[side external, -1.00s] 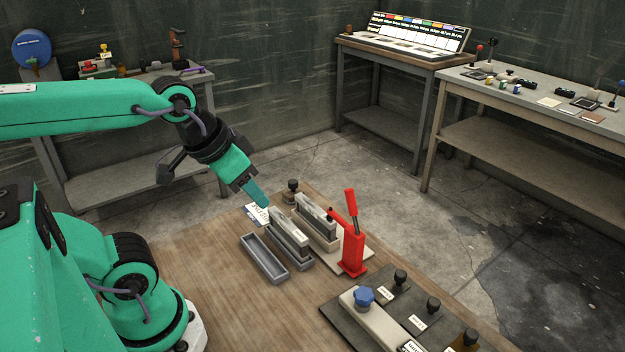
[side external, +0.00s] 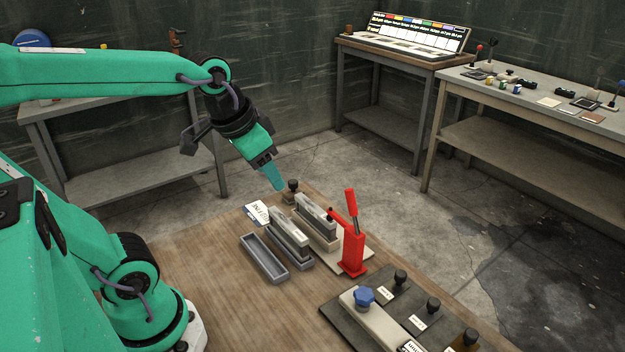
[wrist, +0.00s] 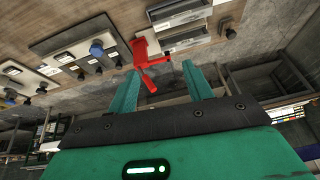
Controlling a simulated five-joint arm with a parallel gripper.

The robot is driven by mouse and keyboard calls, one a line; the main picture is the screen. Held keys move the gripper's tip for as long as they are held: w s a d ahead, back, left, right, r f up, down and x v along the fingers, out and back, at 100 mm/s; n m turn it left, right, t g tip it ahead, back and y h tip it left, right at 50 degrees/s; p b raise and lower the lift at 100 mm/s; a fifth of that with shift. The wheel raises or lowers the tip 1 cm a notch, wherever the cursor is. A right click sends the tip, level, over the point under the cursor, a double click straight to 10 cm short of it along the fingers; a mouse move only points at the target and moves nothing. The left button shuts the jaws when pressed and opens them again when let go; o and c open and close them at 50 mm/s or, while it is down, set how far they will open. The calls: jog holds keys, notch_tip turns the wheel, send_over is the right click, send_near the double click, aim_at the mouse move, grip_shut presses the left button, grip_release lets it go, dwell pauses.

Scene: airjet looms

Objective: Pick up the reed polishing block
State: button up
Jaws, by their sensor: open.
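No part is labelled readably as the reed polishing block. Two long grey blocks stand side by side on the wooden table: a nearer one (side external: 289,234) in a grey tray and a farther one (side external: 315,212) beside the red lever clamp. I cannot tell which is the polishing block. My gripper (side external: 277,186) hangs above the back of the table, apart from both blocks. In the wrist view my gripper (wrist: 161,88) has its two green fingers spread, with nothing held between them. The long grey parts show at the top of that view.
An empty grey tray (side external: 264,258) lies left of the blocks. The red lever clamp (side external: 353,245) stands upright to their right. A dark knob (side external: 292,187) and a white card (side external: 257,213) lie behind. A dark plate with several knobs (side external: 335,312) fills the front right. The table's left is bare.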

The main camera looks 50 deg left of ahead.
jog(key=w+a+m+g, duration=0.1)
jog(key=w+a, duration=0.4)
jog(key=w, duration=0.2)
jog(key=m+g, duration=0.3)
jog(key=g, duration=0.1)
send_over(292, 181)
jog(key=f, duration=1.4)
jog(key=shift+s+d+f, duration=0.1)
jog(key=shift+d+f, duration=0.15)
jog(key=shift+f, duration=0.1)
jog(key=shift+a+f, duration=0.25)
jog(key=shift+f, duration=0.05)
jog(key=shift+f, duration=1.3)
jog(key=shift+f, duration=0.1)
jog(key=shift+f, duration=2.45)
jog(key=shift+c, duration=0.4)
